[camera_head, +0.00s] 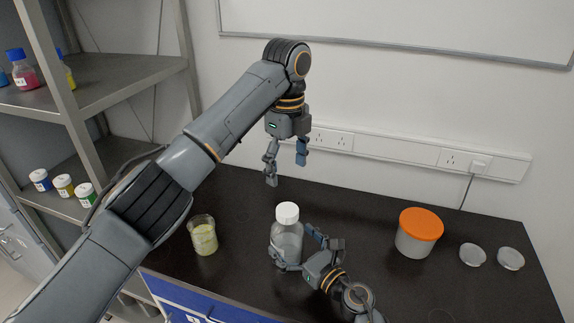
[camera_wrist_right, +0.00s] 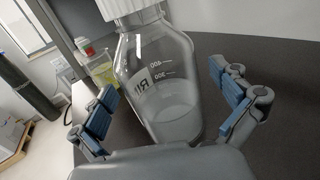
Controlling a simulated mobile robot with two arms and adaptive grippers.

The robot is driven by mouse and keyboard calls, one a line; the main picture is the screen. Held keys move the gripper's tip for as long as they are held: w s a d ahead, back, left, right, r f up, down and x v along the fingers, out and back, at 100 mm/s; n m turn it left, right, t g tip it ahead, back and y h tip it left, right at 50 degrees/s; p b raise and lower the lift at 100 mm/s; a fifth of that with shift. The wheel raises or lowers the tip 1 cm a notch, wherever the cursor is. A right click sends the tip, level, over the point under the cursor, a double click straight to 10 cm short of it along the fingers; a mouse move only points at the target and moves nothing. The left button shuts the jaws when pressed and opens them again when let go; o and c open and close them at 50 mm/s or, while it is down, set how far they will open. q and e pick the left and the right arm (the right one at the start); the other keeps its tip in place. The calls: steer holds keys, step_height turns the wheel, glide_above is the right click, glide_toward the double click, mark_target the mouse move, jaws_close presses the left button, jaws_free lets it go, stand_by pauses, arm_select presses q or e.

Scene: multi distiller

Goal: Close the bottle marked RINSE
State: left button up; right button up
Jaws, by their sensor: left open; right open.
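A clear glass bottle (camera_head: 289,243) with a white cap (camera_head: 287,213) stands upright on the dark bench. In the right wrist view the bottle (camera_wrist_right: 158,90) shows volume marks, a label whose visible letters begin "RI", and pale liquid. The cap sits on its neck; I cannot tell how tight it is. My right gripper (camera_head: 295,249) is open low at the bottle, with a finger on either side; contact is unclear. My left gripper (camera_head: 286,169) is open and empty, pointing down above and behind the cap.
A beaker of yellow-green liquid (camera_head: 203,238) stands left of the bottle. A tub with an orange lid (camera_head: 420,225) and two small dishes (camera_head: 472,254) (camera_head: 510,258) stand on the right. Shelves (camera_head: 110,90) with small bottles are at left. The bench (camera_head: 370,215) between bottle and tub is clear.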

steer(key=v, duration=1.1)
